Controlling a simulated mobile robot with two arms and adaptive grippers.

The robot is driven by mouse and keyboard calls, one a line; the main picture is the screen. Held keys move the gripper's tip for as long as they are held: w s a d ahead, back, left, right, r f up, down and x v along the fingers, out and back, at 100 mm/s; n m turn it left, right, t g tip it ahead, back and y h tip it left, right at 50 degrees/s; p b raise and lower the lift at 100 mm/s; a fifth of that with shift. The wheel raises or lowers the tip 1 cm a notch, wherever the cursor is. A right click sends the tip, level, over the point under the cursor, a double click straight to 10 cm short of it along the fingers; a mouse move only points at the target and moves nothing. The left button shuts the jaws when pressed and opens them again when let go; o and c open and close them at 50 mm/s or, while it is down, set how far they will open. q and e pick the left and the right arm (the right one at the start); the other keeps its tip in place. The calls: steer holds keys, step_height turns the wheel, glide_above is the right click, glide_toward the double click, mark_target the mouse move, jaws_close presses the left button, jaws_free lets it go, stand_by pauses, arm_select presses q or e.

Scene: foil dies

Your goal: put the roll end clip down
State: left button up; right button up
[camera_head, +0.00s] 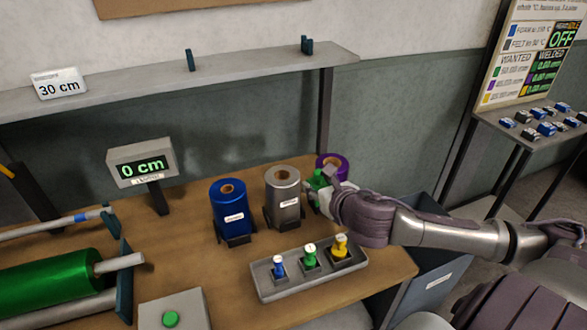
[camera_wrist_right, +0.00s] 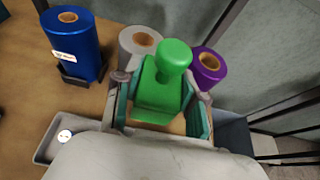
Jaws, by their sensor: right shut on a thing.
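My right gripper (camera_head: 320,190) is shut on a green piece with a rounded knob on top, which I take to be the roll end clip (camera_head: 317,179). In the right wrist view the green clip (camera_wrist_right: 165,85) sits between the two fingers of the gripper (camera_wrist_right: 160,118), knob up. In the head view it is just right of the grey roll (camera_head: 283,197) and in front of the purple roll (camera_head: 338,163). The fingers and the lower part of the clip are partly hidden there. My left gripper is not in view.
A grey tray (camera_head: 264,282) with blue, green and yellow knobbed pieces stands in front of the rolls. A blue roll (camera_head: 229,207) stands left of the grey one. A display reading 0 cm (camera_head: 142,167) stands further left. The table's right edge is close to my arm.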

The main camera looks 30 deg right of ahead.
steer(key=r, duration=0.1)
steer(key=r+p, duration=0.1)
steer(key=r, duration=0.1)
steer(key=d+r, duration=0.1)
steer(key=shift+w+d+r, duration=0.1)
steer(key=shift+w+r, duration=0.25)
steer(key=shift+w+r+p, duration=0.2)
steer(key=shift+p, duration=0.1)
steer(key=p, duration=0.3)
glide_above(287, 184)
step_height(287, 184, down, 7)
steer(key=shift+w+r, duration=0.1)
steer(key=shift+w, duration=0.05)
steer(key=shift+w+f, duration=0.1)
steer(key=shift+f, duration=0.25)
step_height(287, 184, down, 3)
steer(key=shift+f, duration=0.15)
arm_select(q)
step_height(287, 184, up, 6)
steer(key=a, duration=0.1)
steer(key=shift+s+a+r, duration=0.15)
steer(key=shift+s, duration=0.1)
arm_select(e)
steer(key=shift+s+f, duration=0.2)
steer(key=shift+f, duration=0.1)
